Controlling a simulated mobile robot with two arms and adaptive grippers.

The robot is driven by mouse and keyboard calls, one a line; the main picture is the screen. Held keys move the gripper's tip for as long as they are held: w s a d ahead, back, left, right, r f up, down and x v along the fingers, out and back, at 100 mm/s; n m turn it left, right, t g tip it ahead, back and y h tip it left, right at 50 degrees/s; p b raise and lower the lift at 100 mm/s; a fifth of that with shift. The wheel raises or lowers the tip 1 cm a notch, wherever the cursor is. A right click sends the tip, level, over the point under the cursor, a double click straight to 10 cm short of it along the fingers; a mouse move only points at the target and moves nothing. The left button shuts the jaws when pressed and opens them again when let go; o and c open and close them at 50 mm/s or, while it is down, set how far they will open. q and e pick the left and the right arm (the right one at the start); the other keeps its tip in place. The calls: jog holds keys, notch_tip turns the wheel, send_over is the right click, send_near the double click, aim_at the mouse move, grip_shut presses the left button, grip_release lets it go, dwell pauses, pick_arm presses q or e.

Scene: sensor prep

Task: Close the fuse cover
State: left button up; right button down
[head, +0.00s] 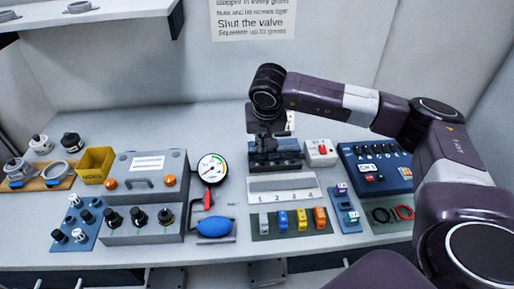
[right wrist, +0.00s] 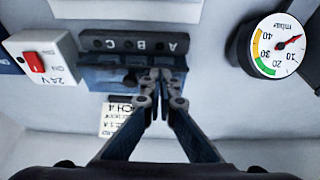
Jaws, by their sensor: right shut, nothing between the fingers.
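A dark fuse block (head: 276,163) stands at the back middle of the bench. In the right wrist view its black strip (right wrist: 125,42) carries the letters A, B and C. A dark blue part, apparently the cover (right wrist: 108,78), lies along that strip; its exact angle is hard to tell. My right gripper (head: 268,140) is over the block from behind. In the right wrist view its fingertips (right wrist: 160,76) are together, empty, and overlap the dark blue part; contact is unclear. They hide some of the cover in both views. My left gripper is not in view.
A white switch box (head: 321,152) with a red switch and a blue panel (head: 376,170) stand right of the block. A pressure gauge (head: 212,168) stands left. A numbered white plate (head: 284,183) and several coloured pieces on a green mat (head: 262,235) lie in front.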

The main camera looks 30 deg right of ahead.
jog(key=shift+s+f, duration=0.1)
jog(key=shift+f, duration=0.05)
dwell(0.5)
jog(key=v, duration=1.2)
